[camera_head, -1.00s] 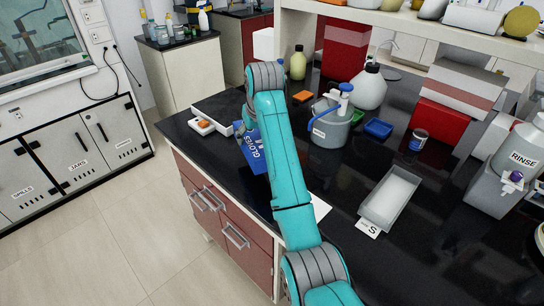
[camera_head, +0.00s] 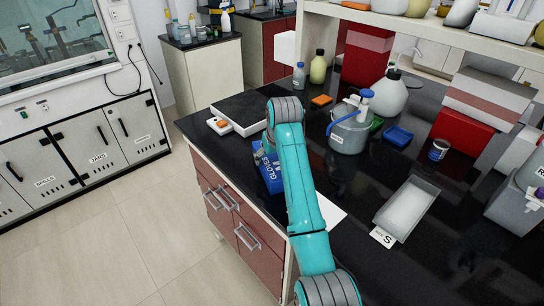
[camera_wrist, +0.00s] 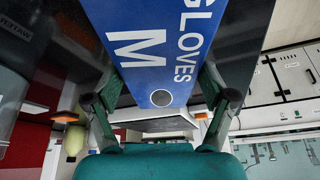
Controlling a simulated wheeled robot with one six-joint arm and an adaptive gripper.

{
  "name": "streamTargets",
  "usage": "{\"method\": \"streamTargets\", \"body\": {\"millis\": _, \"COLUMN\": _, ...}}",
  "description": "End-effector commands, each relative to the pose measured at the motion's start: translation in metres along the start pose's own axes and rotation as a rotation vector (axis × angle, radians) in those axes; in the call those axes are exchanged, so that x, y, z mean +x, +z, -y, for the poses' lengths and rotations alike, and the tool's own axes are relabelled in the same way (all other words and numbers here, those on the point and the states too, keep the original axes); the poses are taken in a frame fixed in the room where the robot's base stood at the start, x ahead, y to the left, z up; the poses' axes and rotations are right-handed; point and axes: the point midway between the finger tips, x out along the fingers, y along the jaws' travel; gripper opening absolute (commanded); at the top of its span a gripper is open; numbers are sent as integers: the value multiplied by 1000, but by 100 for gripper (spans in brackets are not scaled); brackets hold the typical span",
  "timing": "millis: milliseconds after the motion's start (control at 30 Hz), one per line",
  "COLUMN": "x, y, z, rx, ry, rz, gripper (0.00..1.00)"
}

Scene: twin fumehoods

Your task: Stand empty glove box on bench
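The blue glove box (camera_head: 271,178), lettered GLOVES and M, is at the bench's left front edge in the head view, partly behind my arm. In the wrist view the glove box (camera_wrist: 158,62) fills the space between my gripper's fingers (camera_wrist: 160,80), which appear to press on its two sides. My gripper is hidden behind my arm in the head view. The black bench top (camera_head: 340,178) lies around the box. I cannot tell whether the box touches it. Whether the box is empty does not show.
A white-sided flat tray or plate (camera_head: 240,112) lies behind the box. A white sheet (camera_head: 330,211) lies beside my arm.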

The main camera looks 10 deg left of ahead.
Motion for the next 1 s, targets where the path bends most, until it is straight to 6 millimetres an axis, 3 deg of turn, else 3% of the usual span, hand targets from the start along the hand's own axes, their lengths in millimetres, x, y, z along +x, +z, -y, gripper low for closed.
{"method": "streamTargets", "body": {"millis": 467, "x": -5, "y": -2, "z": 0, "rx": 0, "ry": 0, "rz": -1, "gripper": 100}}
{"method": "streamTargets", "body": {"millis": 567, "x": -16, "y": -2, "z": 0, "rx": 0, "ry": 0, "rz": -3, "gripper": 100}}
{"method": "streamTargets", "body": {"millis": 1000, "x": -99, "y": -2, "z": 0, "rx": 0, "ry": 1, "rz": -3, "gripper": 100}}
